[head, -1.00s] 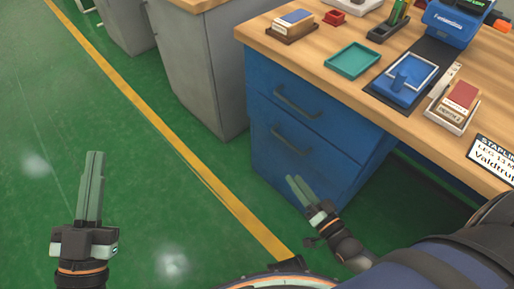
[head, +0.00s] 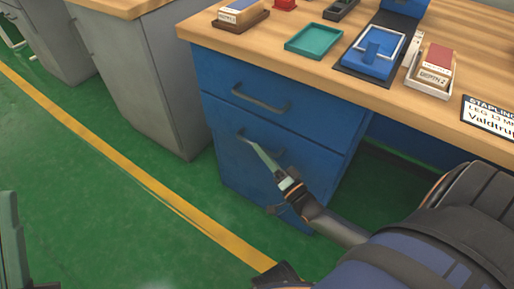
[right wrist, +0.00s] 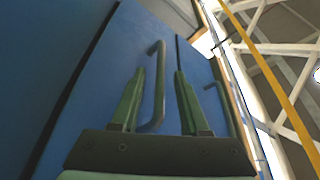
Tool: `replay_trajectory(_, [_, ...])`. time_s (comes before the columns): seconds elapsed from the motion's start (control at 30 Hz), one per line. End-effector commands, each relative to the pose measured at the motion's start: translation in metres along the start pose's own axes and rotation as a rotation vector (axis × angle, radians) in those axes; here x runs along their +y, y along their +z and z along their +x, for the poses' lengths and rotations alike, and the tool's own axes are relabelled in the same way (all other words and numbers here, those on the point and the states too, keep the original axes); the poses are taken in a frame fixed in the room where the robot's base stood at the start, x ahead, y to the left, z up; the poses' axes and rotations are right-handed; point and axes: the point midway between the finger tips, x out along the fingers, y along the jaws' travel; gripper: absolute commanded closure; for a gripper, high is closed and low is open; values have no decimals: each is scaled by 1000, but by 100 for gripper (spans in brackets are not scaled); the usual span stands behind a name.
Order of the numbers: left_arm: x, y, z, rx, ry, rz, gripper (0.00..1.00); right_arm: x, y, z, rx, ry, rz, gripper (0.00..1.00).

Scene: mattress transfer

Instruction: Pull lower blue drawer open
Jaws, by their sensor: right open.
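The blue lower drawer (head: 232,165) is the lower front of the blue cabinet under the workbench, and it looks closed. Its dark bar handle (right wrist: 160,75) shows between my right gripper's fingers in the right wrist view. My right gripper (head: 250,145) is open, with its fingertips at the handle's level and close to the drawer front. The fingers look apart from the bar, but contact is hard to tell. In the head view the fingers partly hide the handle. My left gripper (head: 12,240) shows only partly at the left edge, away from the cabinet.
The blue upper drawer (head: 225,80) with its own handle (head: 262,99) sits just above. The wooden worktop (head: 290,75) overhangs it, carrying a teal tray (head: 314,41) and a blue device (head: 372,52). A grey cabinet (head: 160,85) stands left. Green floor in front is free.

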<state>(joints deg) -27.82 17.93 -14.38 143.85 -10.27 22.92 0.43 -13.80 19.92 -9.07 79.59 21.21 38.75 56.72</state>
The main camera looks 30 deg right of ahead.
Motion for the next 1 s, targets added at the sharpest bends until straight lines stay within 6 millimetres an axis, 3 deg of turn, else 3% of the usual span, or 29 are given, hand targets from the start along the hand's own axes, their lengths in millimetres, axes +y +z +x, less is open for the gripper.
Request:
replay_trajectory(0.2, [3,5,-5,-4,3,5,100,0,0,24,1,-1,0,55])
replay_trajectory(0.57, [3,6,-5,-5,4,5,100,0,0,28,0,0,0,56])
replay_trajectory(0.93, [3,6,-5,-6,3,4,100,0,0,27,0,0,0,98])
replay_trajectory(1.0, [3,6,-5,-6,3,4,100,0,0,27,0,0,0,100])
